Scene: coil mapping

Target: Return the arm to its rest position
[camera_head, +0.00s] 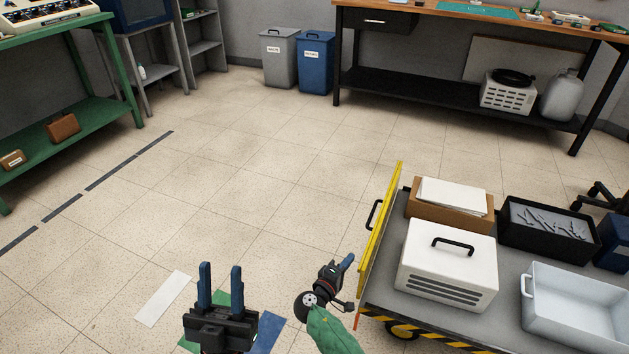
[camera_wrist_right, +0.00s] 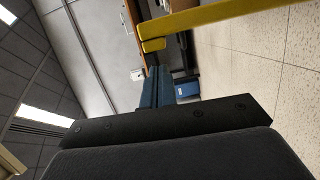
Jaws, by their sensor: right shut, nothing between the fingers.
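My left gripper (camera_head: 221,275) is at the bottom of the head view. Its two blue fingers point up and stand apart, with nothing between them. My right gripper (camera_head: 348,261) is right of it, beside the left side of the cart, at the end of my green arm. Its blue fingers are together and hold nothing. In the right wrist view the closed blue fingers (camera_wrist_right: 156,86) are at the centre, beyond the dark gripper body.
The cart (camera_head: 389,297) stands close to my right gripper, with a yellow end panel (camera_head: 381,217). It carries a white vented box (camera_head: 447,264), a black tray (camera_head: 548,228) and a white bin (camera_head: 572,309). The floor ahead is clear up to the workbench (camera_head: 450,20).

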